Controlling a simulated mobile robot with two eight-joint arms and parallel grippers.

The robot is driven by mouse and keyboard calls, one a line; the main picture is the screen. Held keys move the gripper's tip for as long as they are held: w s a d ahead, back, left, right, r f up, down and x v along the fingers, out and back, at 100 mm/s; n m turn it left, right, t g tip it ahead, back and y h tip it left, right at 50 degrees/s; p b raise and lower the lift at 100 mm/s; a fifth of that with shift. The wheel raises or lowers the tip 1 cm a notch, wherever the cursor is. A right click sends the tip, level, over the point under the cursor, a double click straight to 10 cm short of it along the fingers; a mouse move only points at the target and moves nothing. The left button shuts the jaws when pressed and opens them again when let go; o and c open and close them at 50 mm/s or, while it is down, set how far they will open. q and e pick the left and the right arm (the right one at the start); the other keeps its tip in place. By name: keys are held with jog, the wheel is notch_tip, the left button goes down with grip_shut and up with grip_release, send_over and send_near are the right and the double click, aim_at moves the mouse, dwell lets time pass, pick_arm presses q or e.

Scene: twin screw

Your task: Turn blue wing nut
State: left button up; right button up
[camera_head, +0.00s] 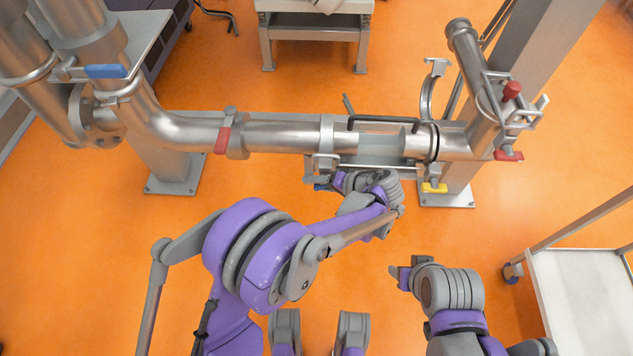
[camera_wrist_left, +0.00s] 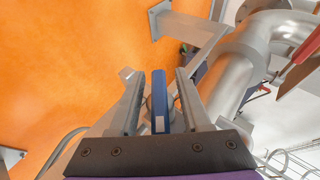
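The blue wing nut (camera_wrist_left: 159,100) stands between the two fingers of my left gripper (camera_wrist_left: 160,102) in the left wrist view. Narrow gaps show on both sides of it, so the fingers are open around it and not closed on it. In the head view my left gripper (camera_head: 322,184) is just below the clamp (camera_head: 325,163) on the horizontal pipe, and the wrist mostly hides the nut there. My right gripper (camera_head: 398,274) is at the lower right, away from the pipe. Its finger opening cannot be made out.
A steel pipe (camera_head: 285,134) runs across the scene. Red handles (camera_head: 222,140) (camera_head: 509,155), a yellow wing nut (camera_head: 434,188) and another blue handle (camera_head: 105,71) sit along the pipework. An open clamp (camera_head: 430,88) stands up at the right. A white cart (camera_head: 585,300) is at lower right.

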pick_arm(q)
jog(key=p+v, duration=0.1)
jog(key=v, duration=1)
jog(key=shift+p, duration=0.4)
jog(key=shift+a, duration=0.1)
